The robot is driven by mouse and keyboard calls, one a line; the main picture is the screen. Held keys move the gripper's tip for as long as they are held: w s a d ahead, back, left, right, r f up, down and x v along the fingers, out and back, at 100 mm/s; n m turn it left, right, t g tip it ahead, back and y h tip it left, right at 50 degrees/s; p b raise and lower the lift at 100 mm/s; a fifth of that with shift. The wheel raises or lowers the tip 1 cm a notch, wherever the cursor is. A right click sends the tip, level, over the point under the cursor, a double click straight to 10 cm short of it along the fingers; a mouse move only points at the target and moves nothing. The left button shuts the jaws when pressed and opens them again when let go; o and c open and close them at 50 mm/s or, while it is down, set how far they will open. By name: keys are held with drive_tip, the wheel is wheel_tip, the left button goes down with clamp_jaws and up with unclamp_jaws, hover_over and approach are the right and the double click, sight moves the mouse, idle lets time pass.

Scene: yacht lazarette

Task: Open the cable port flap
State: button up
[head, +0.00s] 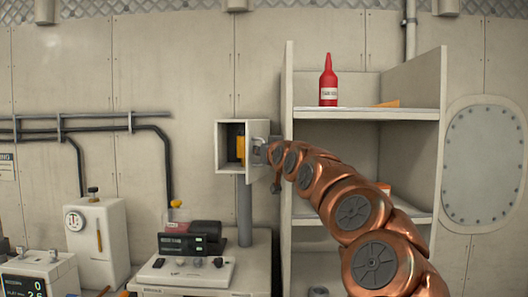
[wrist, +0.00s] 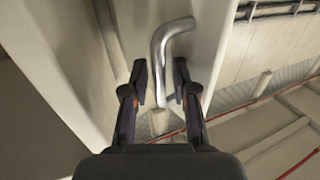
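A pale box (head: 222,158) is fixed to the wall on a grey post, left of the shelf unit. Its front stands open, showing a dark inside with a yellow thing (head: 240,147) in it. The flap (head: 257,165) appears swung out at the box's right side. My gripper (head: 272,150) is at the flap's right, small and partly unclear there. In the wrist view, a bent metal handle (wrist: 158,55) on a pale panel (wrist: 207,35) runs down between my fingertips (wrist: 161,84). The fingers are apart, with visible gaps on both sides of the handle.
The shelf unit (head: 365,114) stands close to the right of my gripper, with a red bottle (head: 328,82) on its upper shelf. Below the box is a bench with a device (head: 182,245). A white machine (head: 97,240) stands at left.

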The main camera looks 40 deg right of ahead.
drive_tip(key=shift+o, duration=0.5)
drive_tip(key=v, duration=1.2)
drive_tip(key=shift+a, duration=0.15)
idle(0.3)
